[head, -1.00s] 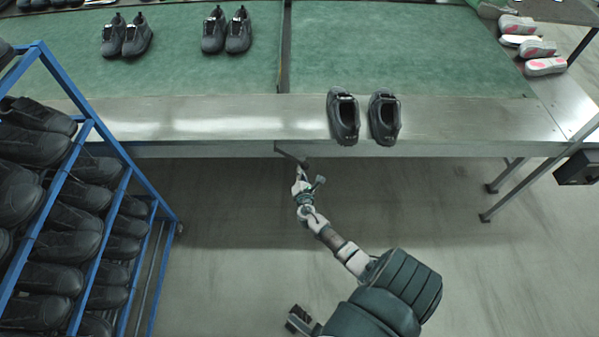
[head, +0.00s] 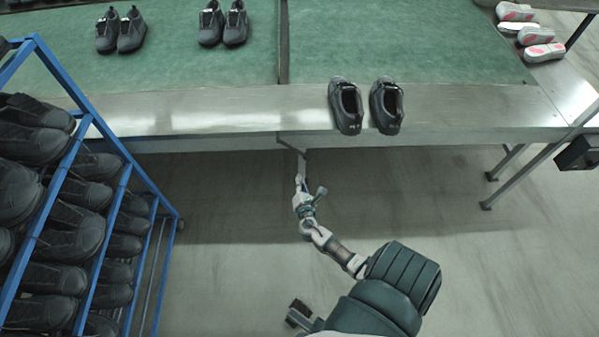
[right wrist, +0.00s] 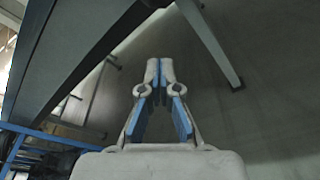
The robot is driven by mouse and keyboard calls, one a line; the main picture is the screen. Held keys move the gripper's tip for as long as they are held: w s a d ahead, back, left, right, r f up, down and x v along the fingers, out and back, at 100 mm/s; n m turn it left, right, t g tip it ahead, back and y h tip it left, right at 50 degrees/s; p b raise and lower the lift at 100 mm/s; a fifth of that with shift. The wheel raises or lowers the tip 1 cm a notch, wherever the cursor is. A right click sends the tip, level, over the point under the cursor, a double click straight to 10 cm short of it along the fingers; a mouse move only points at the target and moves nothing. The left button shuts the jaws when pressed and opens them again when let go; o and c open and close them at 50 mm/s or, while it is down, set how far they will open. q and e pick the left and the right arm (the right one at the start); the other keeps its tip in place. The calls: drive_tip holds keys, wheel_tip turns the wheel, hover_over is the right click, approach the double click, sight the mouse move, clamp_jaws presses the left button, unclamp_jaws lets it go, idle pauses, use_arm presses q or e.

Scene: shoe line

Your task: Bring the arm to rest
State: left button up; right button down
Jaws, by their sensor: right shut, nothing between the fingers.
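My right arm reaches up from the lower right in the head view. My right gripper (head: 299,182) is in front of and apparently below the metal front edge of the table (head: 228,117). In the right wrist view the fingertips of the right gripper (right wrist: 160,72) meet, with nothing between them. My left gripper does not show clearly in either view.
A pair of black shoes (head: 347,106) stands on the metal edge. More black shoes (head: 131,29) stand on the green belt (head: 400,45). A blue rack (head: 105,130) full of dark shoes is at the left. Table legs (head: 515,177) stand at the right. The floor in front is clear.

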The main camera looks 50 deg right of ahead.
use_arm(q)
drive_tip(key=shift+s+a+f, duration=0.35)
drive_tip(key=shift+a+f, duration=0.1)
use_arm(e)
drive_tip(key=shift+v, duration=1.2)
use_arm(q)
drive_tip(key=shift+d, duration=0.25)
use_arm(e)
drive_tip(key=shift+w+d+f, duration=0.1)
drive_tip(key=shift+w, duration=0.05)
